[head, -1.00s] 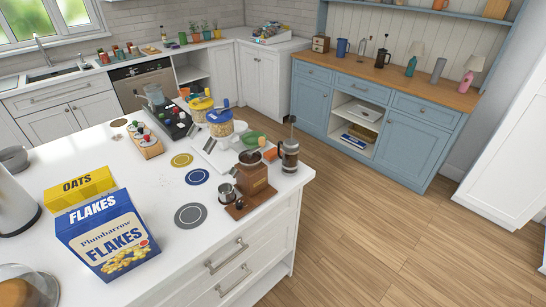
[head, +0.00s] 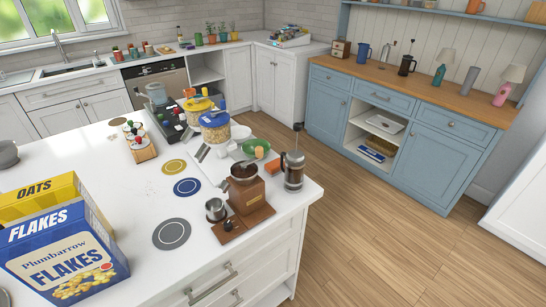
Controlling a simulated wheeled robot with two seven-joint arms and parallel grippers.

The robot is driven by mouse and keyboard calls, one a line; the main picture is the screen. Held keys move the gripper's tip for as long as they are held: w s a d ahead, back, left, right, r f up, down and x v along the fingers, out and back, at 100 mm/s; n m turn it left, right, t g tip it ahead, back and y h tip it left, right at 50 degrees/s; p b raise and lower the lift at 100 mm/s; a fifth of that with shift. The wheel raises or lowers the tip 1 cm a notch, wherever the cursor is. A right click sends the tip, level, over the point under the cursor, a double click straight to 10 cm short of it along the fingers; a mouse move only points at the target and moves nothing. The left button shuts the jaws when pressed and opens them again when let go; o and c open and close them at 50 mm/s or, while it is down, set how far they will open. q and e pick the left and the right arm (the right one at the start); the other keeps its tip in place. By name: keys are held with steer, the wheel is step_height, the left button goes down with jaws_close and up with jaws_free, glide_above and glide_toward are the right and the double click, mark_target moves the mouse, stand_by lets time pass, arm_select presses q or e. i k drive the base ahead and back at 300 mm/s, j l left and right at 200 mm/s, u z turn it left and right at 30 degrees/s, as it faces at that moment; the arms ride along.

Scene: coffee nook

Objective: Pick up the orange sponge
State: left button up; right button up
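A small orange-red block (head: 272,167), which looks like the sponge, lies on the white island counter near its right edge. It sits between the wooden coffee grinder (head: 246,187) and the glass French press (head: 293,171). The grinder partly hides its lower left side. A lighter orange piece (head: 259,153) shows just behind it, by the green bowl (head: 254,147); I cannot tell what that piece is. Neither of my grippers is in view.
The white island counter (head: 125,190) holds a metal cup (head: 215,210), round coasters (head: 171,233), blue-lidded jars (head: 215,126) and cereal boxes (head: 65,255) at front left. Wooden floor (head: 380,235) is open to the right, before the blue cabinet (head: 430,160).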

mark_target(272, 168)
steer(key=i+l+u, duration=0.1)
steer(key=l, duration=0.25)
steer(key=i+l+u, duration=0.15)
steer(key=l, duration=0.25)
steer(key=i+l+u, duration=0.1)
steer(key=i+l, duration=0.15)
steer(key=l, duration=0.15)
steer(key=i+l+u, duration=0.15)
steer(key=l, duration=0.25)
steer(key=l+u, duration=0.1)
steer(key=l, duration=0.3)
steer(key=i+l+u, duration=0.1)
steer(key=l, duration=0.35)
steer(key=i+l+u, duration=0.15)
steer(key=l, duration=0.25)
steer(key=i+l+u, duration=0.15)
steer(key=l, duration=0.25)
steer(key=i+l+u, duration=0.15)
steer(key=l, duration=0.25)
steer(key=i+l+u, duration=0.15)
steer(key=l, duration=0.3)
steer(key=i+u, duration=0.3)
steer(key=i, duration=0.25)
steer(key=i+l+u, duration=0.25)
steer(key=i, duration=0.25)
